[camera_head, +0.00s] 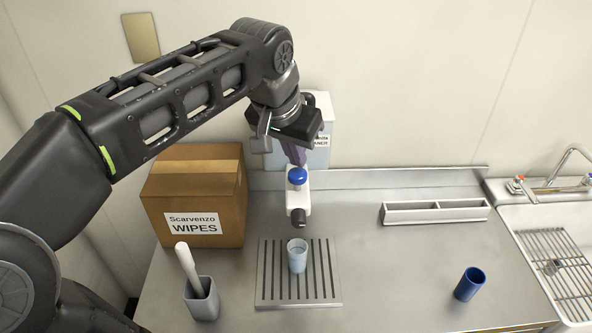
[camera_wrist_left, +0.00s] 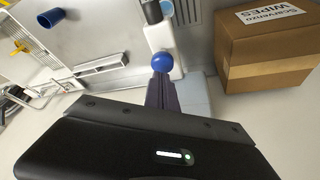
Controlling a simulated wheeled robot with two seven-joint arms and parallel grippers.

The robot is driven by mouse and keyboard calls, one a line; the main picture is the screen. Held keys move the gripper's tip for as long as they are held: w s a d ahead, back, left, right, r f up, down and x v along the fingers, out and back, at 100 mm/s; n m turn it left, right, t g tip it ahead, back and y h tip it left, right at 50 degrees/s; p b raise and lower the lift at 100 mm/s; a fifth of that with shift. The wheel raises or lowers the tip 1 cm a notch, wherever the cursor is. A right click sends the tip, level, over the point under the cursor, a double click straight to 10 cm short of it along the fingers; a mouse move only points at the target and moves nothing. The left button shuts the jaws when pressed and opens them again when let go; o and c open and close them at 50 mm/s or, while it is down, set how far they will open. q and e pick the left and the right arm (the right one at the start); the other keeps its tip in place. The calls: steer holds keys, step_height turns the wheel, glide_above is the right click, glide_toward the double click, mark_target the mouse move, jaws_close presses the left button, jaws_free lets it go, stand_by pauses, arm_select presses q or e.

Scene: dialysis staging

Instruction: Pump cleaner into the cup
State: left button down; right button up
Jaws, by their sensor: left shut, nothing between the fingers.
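The cleaner dispenser is a pale box (camera_head: 318,150) at the back wall, with a white pump head and dark nozzle (camera_head: 299,212) reaching forward and a blue pump knob (camera_head: 297,176) on top. The knob also shows in the left wrist view (camera_wrist_left: 162,62). A clear cup (camera_head: 297,255) stands upright on the slotted drip tray (camera_head: 264,285), below and in front of the nozzle. It seems to hold some bluish liquid. My left gripper (camera_head: 297,160) is shut and empty, its fingertips at the knob; whether they touch it I cannot tell. My right gripper is not in view.
A cardboard wipes box (camera_head: 207,222) stands left of the dispenser. A grey holder (camera_head: 203,299) with a white-handled tool stands at front left. A blue cup (camera_head: 469,284), a white divided tray (camera_head: 435,212) and a sink (camera_head: 545,220) are to the right. The counter between is clear.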

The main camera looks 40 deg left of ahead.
mark_target(298, 171)
arm_select(q)
steer(key=shift+f, duration=0.25)
steer(key=shift+f+b, duration=1.45)
steer(key=shift+r, duration=0.15)
steer(key=shift+r+p, duration=1.3)
steer(key=shift+r, duration=0.25)
steer(key=shift+f, duration=0.2)
stand_by(0.3)
